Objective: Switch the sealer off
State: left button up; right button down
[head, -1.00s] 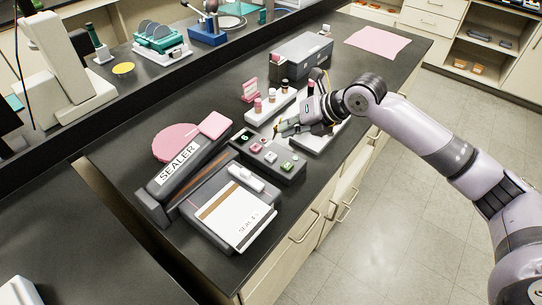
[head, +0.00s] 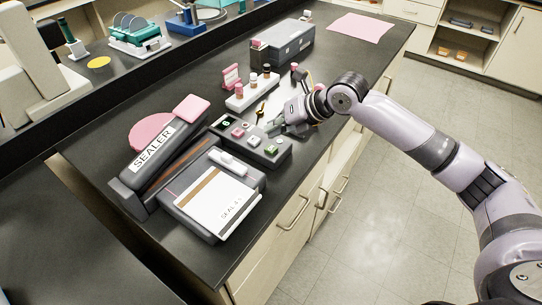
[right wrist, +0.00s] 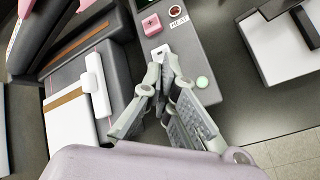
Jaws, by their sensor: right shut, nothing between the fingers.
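The sealer (head: 152,160) is a long dark grey bar with a white SEALER label, at the left of the black bench. Its control box (head: 222,133) stands to its right, with a pink button (head: 238,132), a white switch (head: 254,141) and a green button (head: 270,150). In the right wrist view the white switch (right wrist: 161,52) is just past my fingertips, and the green button (right wrist: 202,82) is to their right. My right gripper (head: 271,129) is shut and empty over the control box. I cannot tell whether it touches the switch. My left gripper is not in view.
A white sheet (head: 215,200) lies on the sealer's plate beside a white handle (head: 228,163). A white rack (head: 250,95) with small bottles stands behind the control box. A grey box (head: 283,45) and a pink sheet (head: 360,27) are farther back.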

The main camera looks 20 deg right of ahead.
notch_tip(320, 180, down, 2)
jog(key=shift+b, duration=0.3)
jog(key=shift+f, duration=0.1)
dwell(0.8)
dwell(0.3)
jog(key=shift+f, duration=0.4)
jog(key=shift+f+b, duration=0.3)
jog(key=shift+f, duration=0.2)
dwell(0.7)
jog(key=shift+r+p, duration=0.8)
jog(key=shift+r, duration=0.1)
jog(key=shift+r, duration=0.15)
